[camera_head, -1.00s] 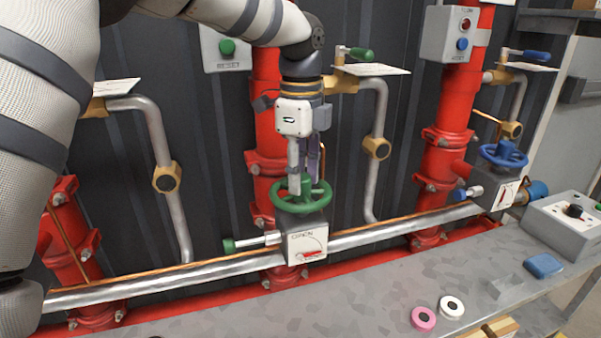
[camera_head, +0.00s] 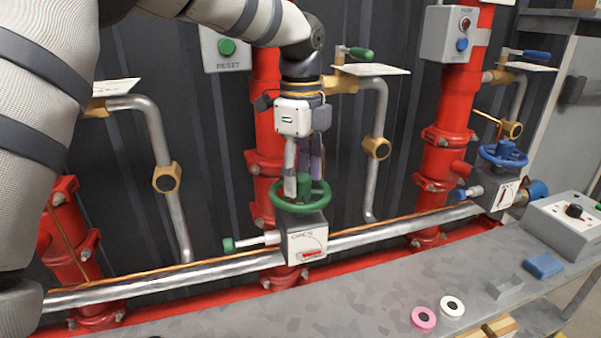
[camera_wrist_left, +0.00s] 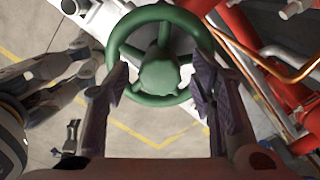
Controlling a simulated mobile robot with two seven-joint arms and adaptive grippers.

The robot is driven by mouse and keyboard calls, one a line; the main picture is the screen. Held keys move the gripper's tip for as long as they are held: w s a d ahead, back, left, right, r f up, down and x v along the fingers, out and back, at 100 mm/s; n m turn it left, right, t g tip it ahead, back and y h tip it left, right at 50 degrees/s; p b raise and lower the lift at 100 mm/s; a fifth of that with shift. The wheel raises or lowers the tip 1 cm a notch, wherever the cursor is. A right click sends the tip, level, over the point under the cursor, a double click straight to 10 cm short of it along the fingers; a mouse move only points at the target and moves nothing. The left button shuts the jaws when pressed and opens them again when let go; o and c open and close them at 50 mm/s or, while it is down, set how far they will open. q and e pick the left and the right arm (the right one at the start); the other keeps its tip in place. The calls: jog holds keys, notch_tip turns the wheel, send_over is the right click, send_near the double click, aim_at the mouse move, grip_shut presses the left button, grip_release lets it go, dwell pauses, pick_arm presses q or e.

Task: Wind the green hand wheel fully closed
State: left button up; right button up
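The green hand wheel (camera_head: 322,192) sits on a grey valve box on the horizontal silver pipe. The box's white dial plate (camera_head: 306,242) has a red pointer low on it; its lettering is too small to read surely. My left gripper (camera_head: 303,185) points down at the wheel from above. In the left wrist view the gripper (camera_wrist_left: 160,88) is open, its two dark-padded fingers well apart. The green wheel (camera_wrist_left: 160,12) shows there with its hub (camera_wrist_left: 160,75) between the fingers, gaps on both sides. I cannot tell whether a finger touches the rim.
A blue hand wheel (camera_head: 502,157) stands on another valve at the right. Red vertical pipes (camera_head: 444,120) rise behind the silver pipe (camera_head: 160,282). A pink ring (camera_head: 423,319) and a white ring (camera_head: 452,306) lie on the grey bench (camera_head: 370,295), whose front middle is clear.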

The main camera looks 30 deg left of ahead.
aim_at(300, 176)
pick_arm(q)
notch_tip(300, 176, up, 12)
dwell(0.4)
